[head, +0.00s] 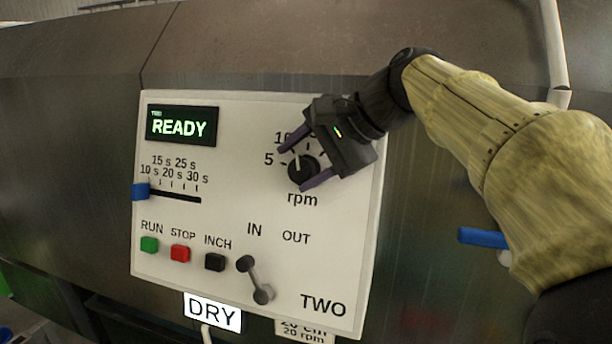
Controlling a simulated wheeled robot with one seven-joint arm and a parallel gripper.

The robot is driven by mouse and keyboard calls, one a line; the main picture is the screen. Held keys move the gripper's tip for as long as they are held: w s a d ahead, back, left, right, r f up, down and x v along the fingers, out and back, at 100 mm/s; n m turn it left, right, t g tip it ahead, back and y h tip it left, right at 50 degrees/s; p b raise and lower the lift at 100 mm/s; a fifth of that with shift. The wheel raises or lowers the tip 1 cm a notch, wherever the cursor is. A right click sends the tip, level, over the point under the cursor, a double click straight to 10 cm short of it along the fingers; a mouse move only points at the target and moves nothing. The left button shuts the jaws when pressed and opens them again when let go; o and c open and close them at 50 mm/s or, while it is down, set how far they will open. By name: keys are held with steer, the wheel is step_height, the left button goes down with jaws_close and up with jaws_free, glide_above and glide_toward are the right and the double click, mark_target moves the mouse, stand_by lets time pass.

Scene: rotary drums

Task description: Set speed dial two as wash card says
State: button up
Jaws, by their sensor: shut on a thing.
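The speed dial (299,172) is a round black knob with a white pointer line, above the "rpm" label on the white panel (250,200) marked TWO. The pointer points up and slightly left, past the "5" mark toward the partly covered "10". My gripper (302,166) comes from the upper right, its two purple fingers on either side of the dial, shut on it. The gripper body hides the dial's right-hand scale. A card (305,331) below the panel is partly cut off and reads "20 rpm" at its bottom, with a "20 cm" line above it.
A green READY display (181,126) is at top left. A blue slider (141,191) sits at the left end near 10 s. A DRY sign (212,312) hangs under the panel.

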steer(key=shift+o, duration=0.5)
steer(key=shift+a+r+m+t+y+b, duration=0.15)
steer(key=shift+m+t+y+b, duration=0.3)
steer(key=shift+b, duration=0.75)
steer(key=shift+d+r+m+t+y+b, duration=0.15)
steer(key=shift+t+y+b, duration=0.45)
steer(key=shift+b, duration=0.6)
steer(key=shift+o, duration=0.2)
steer(key=shift+a+t+b, duration=0.2)
steer(key=shift+t+b, duration=0.05)
steer(key=shift+b, duration=0.4)
steer(key=shift+m+t+y+b, duration=0.7)
steer(key=shift+t+b, duration=0.1)
steer(key=shift+b, duration=1.2)
steer(key=o, duration=0.4)
steer(key=shift+w, duration=0.1)
steer(key=shift+c, duration=0.2)
steer(key=shift+d, duration=0.1)
steer(key=v, duration=1.7)
steer(key=shift+d, duration=0.1)
